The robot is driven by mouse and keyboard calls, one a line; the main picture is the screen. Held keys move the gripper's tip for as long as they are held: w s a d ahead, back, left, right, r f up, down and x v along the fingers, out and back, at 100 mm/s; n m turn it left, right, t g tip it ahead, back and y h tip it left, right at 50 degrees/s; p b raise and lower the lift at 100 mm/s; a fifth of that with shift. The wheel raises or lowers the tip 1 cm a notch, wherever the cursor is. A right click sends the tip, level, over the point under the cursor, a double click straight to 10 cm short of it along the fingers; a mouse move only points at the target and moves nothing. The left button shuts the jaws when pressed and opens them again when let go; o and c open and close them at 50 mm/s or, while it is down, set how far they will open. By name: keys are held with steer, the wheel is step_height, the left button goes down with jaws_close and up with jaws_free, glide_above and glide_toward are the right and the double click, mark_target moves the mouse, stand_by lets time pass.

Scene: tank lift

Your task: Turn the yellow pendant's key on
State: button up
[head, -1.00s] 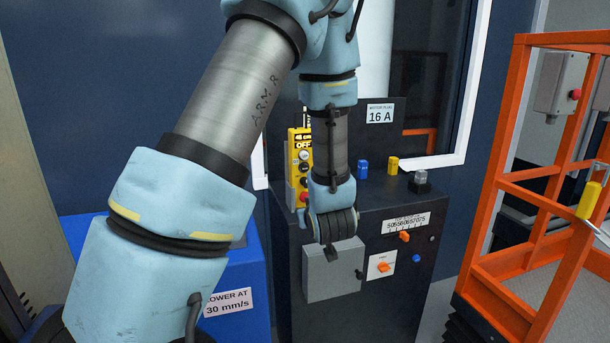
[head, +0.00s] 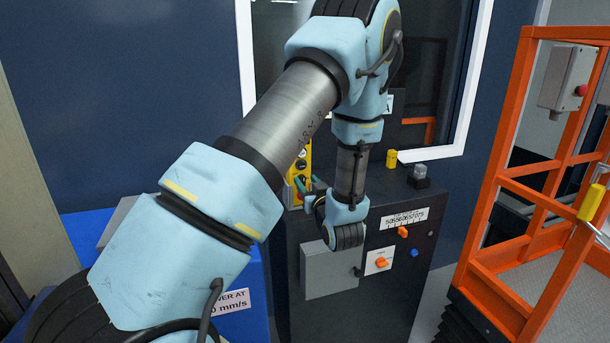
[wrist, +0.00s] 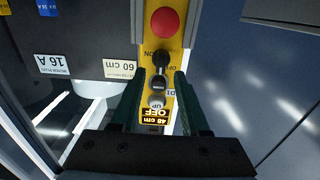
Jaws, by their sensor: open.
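The yellow pendant (head: 302,165) stands at the left end of the dark cabinet top, partly hidden by my arm in the head view. In the wrist view the pendant (wrist: 175,50) appears upside down. It has a red button (wrist: 166,21), a black key switch (wrist: 161,60) between ON and OFF marks, and dark and grey buttons below. Its lit display (wrist: 155,114) reads 48 cm and OFF. My gripper (wrist: 165,75) is open and empty, its green fingers either side of the pendant's button column near the key. Contact cannot be told. The gripper (head: 310,184) also shows beside the pendant.
The dark cabinet (head: 390,300) carries a yellow plug (head: 391,158), a grey-capped part (head: 419,176) and orange switches on its front. A blue plug (wrist: 47,8) shows in the wrist view.

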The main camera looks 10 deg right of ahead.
steer(key=shift+w+a, duration=0.15)
steer(key=shift+w, duration=0.9)
jaws_close()
